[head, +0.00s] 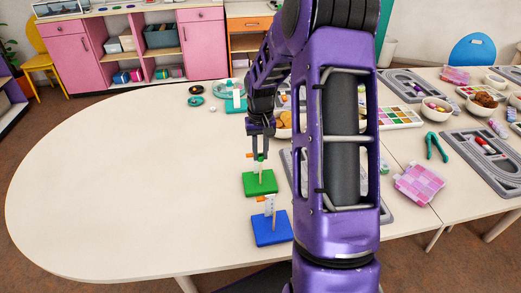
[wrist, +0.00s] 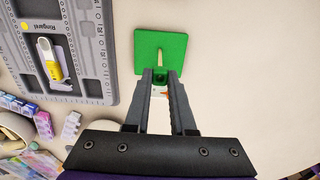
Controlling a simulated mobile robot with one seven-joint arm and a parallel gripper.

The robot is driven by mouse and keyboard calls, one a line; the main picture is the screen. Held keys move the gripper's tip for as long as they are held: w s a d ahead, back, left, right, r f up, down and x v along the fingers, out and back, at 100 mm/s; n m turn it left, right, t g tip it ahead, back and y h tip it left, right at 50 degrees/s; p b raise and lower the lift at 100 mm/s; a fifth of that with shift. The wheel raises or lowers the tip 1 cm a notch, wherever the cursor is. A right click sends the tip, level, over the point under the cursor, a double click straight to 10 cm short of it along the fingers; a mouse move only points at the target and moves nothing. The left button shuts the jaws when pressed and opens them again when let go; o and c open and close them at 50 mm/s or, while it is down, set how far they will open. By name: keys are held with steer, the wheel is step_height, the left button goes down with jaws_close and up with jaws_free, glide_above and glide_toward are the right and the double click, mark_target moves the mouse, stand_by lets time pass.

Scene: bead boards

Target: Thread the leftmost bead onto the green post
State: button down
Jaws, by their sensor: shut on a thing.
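The green post board (head: 258,183) lies flat on the table, with a thin upright wooden post (head: 261,172) and a white-and-orange tag. My gripper (head: 257,155) is above this board, pointing down. It is shut on a small green bead (wrist: 160,77), which sits between the fingertips (wrist: 160,76). In the wrist view the post (wrist: 161,57) shows just beyond the bead, in line with it. In the head view the bead is at about the height of the post's top. I cannot tell whether the post tip is inside the bead's hole.
A blue post board (head: 270,230) stands nearer to me, with its own post. A grey bead tray (wrist: 92,50) lies beside the green board. Bowls, a pink box (head: 420,184) and green pliers (head: 436,147) are at the right. The table's left side is clear.

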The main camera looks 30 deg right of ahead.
steer(key=shift+f, duration=0.35)
steer(key=shift+f+b, duration=0.65)
steer(key=shift+f, duration=0.2)
stand_by(0.8)
steer(key=shift+f+b, duration=0.55)
steer(key=shift+f, duration=0.3)
steer(key=c, duration=0.7)
jaws_free()
step_height(320, 180, up, 18)
steer(key=shift+f+p, duration=0.25)
steer(key=shift+p, duration=0.75)
